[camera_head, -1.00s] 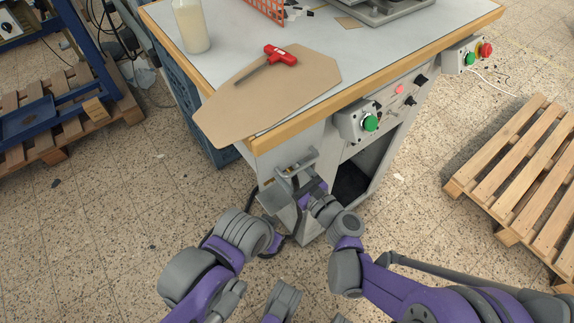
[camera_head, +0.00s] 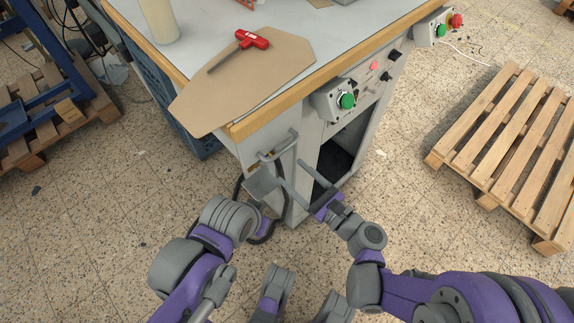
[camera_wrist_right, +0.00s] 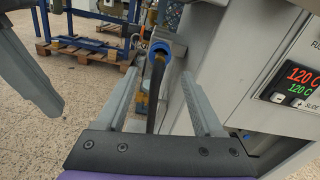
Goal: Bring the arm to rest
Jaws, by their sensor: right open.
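My right gripper (camera_head: 288,168) is open in front of the workbench cabinet. Its two grey fingers point up and left in the head view, near the cabinet's lower front. In the right wrist view the fingers of this gripper (camera_wrist_right: 160,95) stand apart, with a dark cable or hose and a blue ring visible beyond the gap. I see nothing held between them. My left arm comes in from the lower left.
The workbench (camera_head: 200,85) carries a cardboard sheet (camera_head: 240,85), a red-handled tool (camera_head: 252,39) and a bottle (camera_head: 160,20). A pallet (camera_head: 515,140) lies right; floor between is clear.

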